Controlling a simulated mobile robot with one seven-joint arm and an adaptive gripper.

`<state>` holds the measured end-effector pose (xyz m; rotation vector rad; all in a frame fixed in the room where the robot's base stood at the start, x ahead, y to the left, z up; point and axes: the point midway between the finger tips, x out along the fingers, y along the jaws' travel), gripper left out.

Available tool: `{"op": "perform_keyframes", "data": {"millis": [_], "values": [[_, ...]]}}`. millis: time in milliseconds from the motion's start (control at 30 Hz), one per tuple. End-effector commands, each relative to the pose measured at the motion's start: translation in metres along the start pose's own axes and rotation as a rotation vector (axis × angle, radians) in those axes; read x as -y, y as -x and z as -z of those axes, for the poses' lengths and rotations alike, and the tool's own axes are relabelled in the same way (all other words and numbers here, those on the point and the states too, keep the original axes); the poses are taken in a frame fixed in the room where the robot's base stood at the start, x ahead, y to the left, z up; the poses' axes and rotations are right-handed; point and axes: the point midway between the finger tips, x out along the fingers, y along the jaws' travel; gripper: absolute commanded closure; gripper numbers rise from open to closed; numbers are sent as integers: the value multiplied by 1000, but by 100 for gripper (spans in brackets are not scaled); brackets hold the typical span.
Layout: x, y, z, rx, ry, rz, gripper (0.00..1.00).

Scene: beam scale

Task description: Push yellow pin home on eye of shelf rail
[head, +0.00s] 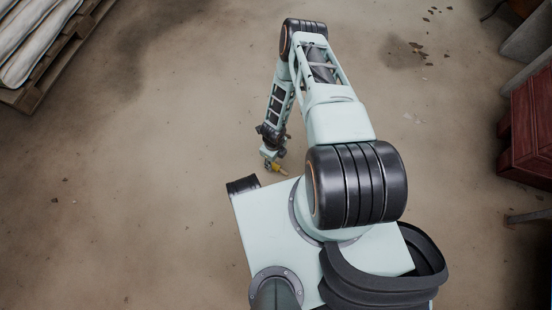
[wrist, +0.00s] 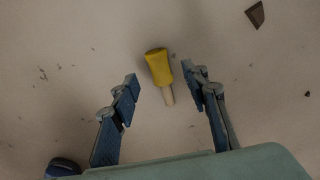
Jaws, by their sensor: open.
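The yellow pin (wrist: 158,67) lies in the wrist view between and a little beyond my fingertips. It has a wide yellow head and a thinner pale shank (wrist: 168,96) pointing back toward my palm. My gripper (wrist: 161,76) is open, with a finger on each side of the pin and a visible gap to both. In the head view the yellow pin (head: 280,169) is a small spot beside my gripper (head: 270,160), low near the floor. Whether the pin rests on the floor is hard to tell. The shelf rail and its eye do not show in either view.
Bare concrete floor (head: 130,220) surrounds my arm, with small flakes scattered on it. A brown chip (wrist: 255,14) lies at the wrist view's upper right. A pallet with pale sacks (head: 35,40) stands upper left. A red cabinet (head: 528,130) stands at the right edge.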

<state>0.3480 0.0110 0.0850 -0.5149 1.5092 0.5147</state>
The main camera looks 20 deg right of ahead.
Motion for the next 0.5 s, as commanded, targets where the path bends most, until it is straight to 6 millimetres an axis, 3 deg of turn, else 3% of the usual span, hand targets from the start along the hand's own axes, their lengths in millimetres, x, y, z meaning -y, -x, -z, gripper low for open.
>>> {"op": "perform_keyframes", "data": {"millis": [500], "values": [[-2, -53, 3, 1, 2, 0, 58]]}}
